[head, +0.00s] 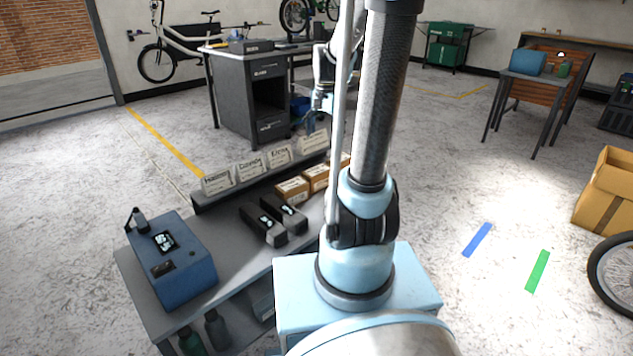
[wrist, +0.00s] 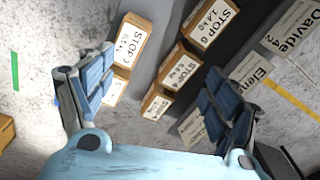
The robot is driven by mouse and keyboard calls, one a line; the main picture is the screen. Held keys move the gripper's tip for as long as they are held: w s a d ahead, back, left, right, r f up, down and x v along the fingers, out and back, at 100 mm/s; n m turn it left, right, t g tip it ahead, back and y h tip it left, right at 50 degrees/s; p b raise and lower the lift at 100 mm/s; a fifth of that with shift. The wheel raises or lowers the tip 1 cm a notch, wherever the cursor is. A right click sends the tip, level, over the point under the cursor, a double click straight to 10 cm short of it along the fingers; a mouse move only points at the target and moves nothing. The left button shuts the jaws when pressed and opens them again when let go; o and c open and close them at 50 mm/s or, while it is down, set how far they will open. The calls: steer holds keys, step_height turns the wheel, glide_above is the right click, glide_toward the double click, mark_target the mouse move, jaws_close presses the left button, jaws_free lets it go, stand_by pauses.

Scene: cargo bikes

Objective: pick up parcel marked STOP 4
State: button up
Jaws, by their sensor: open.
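In the wrist view, the parcel that reads as STOP 4 (wrist: 181,69) is a small brown box with a white label on top. It lies in a row between the STOP 6 parcel (wrist: 206,27) and another parcel (wrist: 155,105). My gripper (wrist: 160,74) is open and empty, its fingers either side of the STOP 4 parcel in the picture, apparently above it. In the head view my gripper (head: 319,108) hangs over the far side of the bench. Brown parcels (head: 292,190) show there, but their labels are too small to read, and my arm hides part of the row.
Another parcel, seemingly STOP 3 (wrist: 128,42), lies left of the row; one more is partly behind the left finger. Name cards (head: 250,168) stand along the bench's back edge. Floor to the right is largely open.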

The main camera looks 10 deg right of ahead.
mark_target(317, 170)
steer(key=w+f+m, duration=0.4)
steer(key=w+f, duration=0.2)
steer(key=w, duration=0.7)
steer(key=shift+g, duration=0.4)
steer(key=f, duration=1.7)
steer(key=shift+w+f, duration=0.25)
steer(key=shift+f, duration=0.1)
steer(key=c, duration=1.8)
steer(key=shift+c, duration=0.7)
steer(key=shift+r, duration=0.1)
